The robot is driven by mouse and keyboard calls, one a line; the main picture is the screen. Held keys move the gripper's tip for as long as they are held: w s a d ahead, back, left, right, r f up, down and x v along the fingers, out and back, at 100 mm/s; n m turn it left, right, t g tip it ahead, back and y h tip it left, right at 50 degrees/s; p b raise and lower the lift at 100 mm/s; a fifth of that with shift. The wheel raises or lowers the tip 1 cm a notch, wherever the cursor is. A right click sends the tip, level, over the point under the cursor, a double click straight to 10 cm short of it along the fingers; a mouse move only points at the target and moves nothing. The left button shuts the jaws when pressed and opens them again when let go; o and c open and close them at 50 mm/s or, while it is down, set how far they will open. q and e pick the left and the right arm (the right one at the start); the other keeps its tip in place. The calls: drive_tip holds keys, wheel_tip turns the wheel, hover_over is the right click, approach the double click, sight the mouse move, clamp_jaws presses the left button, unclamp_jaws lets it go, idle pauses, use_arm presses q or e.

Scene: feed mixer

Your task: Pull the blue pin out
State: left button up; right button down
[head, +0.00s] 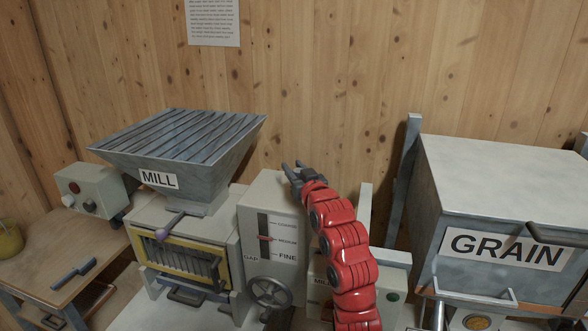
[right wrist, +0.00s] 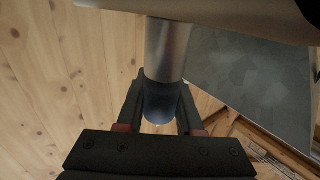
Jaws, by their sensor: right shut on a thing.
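The blue pin shows in the right wrist view as a blue end (right wrist: 160,103) on a smooth metal shaft. The shaft runs up to a pale housing edge (right wrist: 220,6); I cannot tell how deep it sits in it. My right gripper (head: 293,171) is at the top right of the grey GAP box (head: 258,200), beside the mill. It is shut on the blue end, with one dark finger on each side. In the head view the pin is hidden. My left gripper is not in view.
The mill hopper (head: 190,140) stands left of my right arm. The large GRAIN bin (head: 500,175) stands to the right, with a grey post (head: 405,170) beside it. A handwheel (head: 270,292) is below the GAP scale. A wooden wall (head: 320,80) closes the back.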

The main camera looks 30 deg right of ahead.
drive_tip(key=c, duration=1.1)
unclamp_jaws()
clamp_jaws()
drive_tip(key=shift+r, duration=0.25)
drive_tip(key=shift+r, duration=0.85)
drive_tip(key=shift+r, duration=0.1)
drive_tip(key=shift+r, duration=2.3)
